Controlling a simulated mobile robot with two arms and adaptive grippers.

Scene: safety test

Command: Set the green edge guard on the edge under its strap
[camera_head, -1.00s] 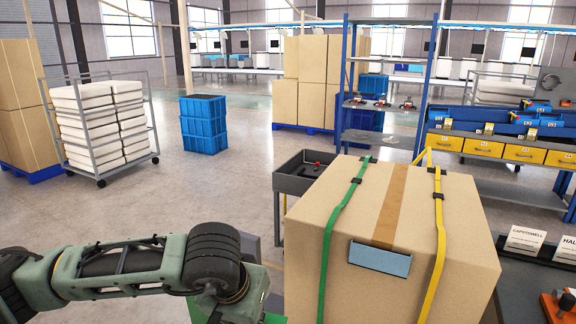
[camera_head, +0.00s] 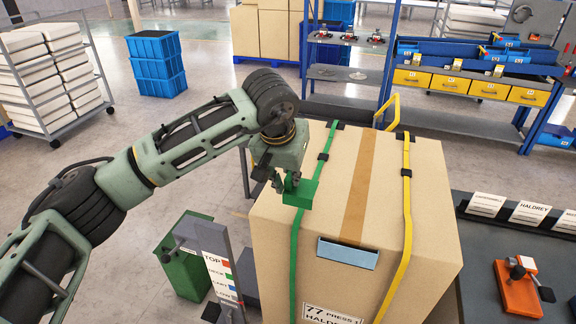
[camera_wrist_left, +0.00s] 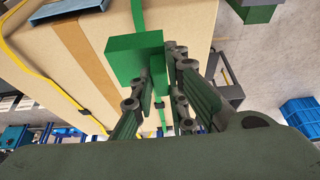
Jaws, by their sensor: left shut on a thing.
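A large cardboard carton (camera_head: 345,195) stands before me with a green strap (camera_head: 296,255) on its left side and a yellow strap (camera_head: 407,210) on its right. My left gripper (camera_head: 287,184) is shut on the green edge guard (camera_head: 302,193), a small green block, at the carton's upper front-left edge. The guard covers part of the green strap in the head view. In the left wrist view the guard (camera_wrist_left: 135,60) sits between the fingertips (camera_wrist_left: 160,75), in line with the green strap (camera_wrist_left: 138,14). I cannot tell whether it touches the carton or strap. My right gripper is not in view.
A green bin (camera_head: 187,272) and a sign post (camera_head: 218,270) stand left of the carton. A dark bench with an orange device (camera_head: 517,288) and label cards is at the right. Blue crates (camera_head: 157,62) and a shelf rack stand behind.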

